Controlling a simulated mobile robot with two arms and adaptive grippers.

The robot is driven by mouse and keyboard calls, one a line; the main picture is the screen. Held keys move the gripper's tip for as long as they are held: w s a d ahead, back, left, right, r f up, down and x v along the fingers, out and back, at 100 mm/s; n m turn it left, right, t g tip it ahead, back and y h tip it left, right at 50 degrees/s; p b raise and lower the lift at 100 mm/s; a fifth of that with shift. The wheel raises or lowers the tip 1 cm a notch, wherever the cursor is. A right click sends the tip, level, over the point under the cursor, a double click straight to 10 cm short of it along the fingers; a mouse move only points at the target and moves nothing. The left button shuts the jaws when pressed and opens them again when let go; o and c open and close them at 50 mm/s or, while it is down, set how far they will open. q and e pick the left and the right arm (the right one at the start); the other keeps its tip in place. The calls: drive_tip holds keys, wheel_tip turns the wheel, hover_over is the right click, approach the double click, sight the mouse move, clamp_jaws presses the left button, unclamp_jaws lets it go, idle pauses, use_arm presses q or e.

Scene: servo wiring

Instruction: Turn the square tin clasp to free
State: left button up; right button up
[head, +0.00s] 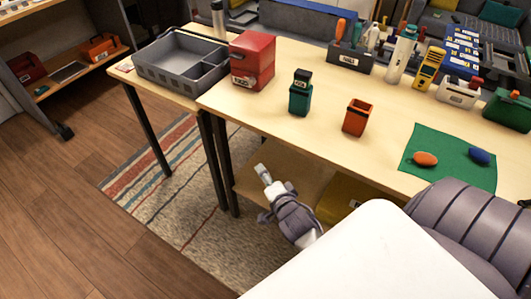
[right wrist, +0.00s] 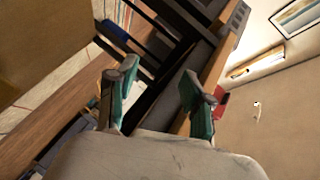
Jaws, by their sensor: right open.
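A red square-sided tin (head: 252,62) with a pale label stands near the left end of the wooden table. A square green container with a black top (head: 300,93) and an open orange square container (head: 357,117) stand to its right. I cannot make out a clasp on any of them, so I cannot tell which is the square tin. My right gripper (head: 263,172) is below the table's front edge, apart from all three. In the right wrist view the right gripper (right wrist: 160,85) is open and empty, its teal pads wide apart. My left gripper is out of view.
The table edge (head: 280,140) lies between my right gripper and the containers. A grey tray (head: 180,65) stands at the left end. A green mat (head: 447,160) with an orange and a blue object is at right. Bottles and tools line the back. A lower shelf (head: 280,175) is underneath.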

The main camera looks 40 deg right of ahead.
drive_tip(key=shift+s+a+f+n, duration=0.15)
drive_tip(key=shift+f, duration=0.35)
drive_tip(key=shift+s+a+f+n, duration=0.1)
drive_tip(key=shift+a+f+n, duration=0.05)
drive_tip(key=shift+f, duration=0.35)
drive_tip(key=shift+f, duration=0.1)
drive_tip(key=s+a+f+n+g+y, duration=0.1)
drive_tip(key=s+a+f+n+g, duration=0.2)
drive_tip(key=f, duration=0.5)
drive_tip(key=s+a+f+n+g+y, duration=0.1)
drive_tip(key=s+f+n, duration=0.2)
drive_tip(key=s+f, duration=0.45)
drive_tip(key=s+a+f+n+g+y, duration=0.1)
drive_tip(key=s+a+f+n+g, duration=0.15)
drive_tip(key=f, duration=0.65)
drive_tip(key=s+f+n+g, duration=0.3)
drive_tip(key=s+f+n, duration=0.2)
drive_tip(key=s, duration=0.7)
drive_tip(key=s+f+n+g, duration=0.3)
drive_tip(key=s+f+n, duration=0.2)
drive_tip(key=s, duration=0.8)
wheel_tip(320, 180, down, 3)
drive_tip(key=shift+s+d+f+g, duration=0.15)
drive_tip(key=shift+s+d+g, duration=0.1)
drive_tip(key=shift+g, duration=0.1)
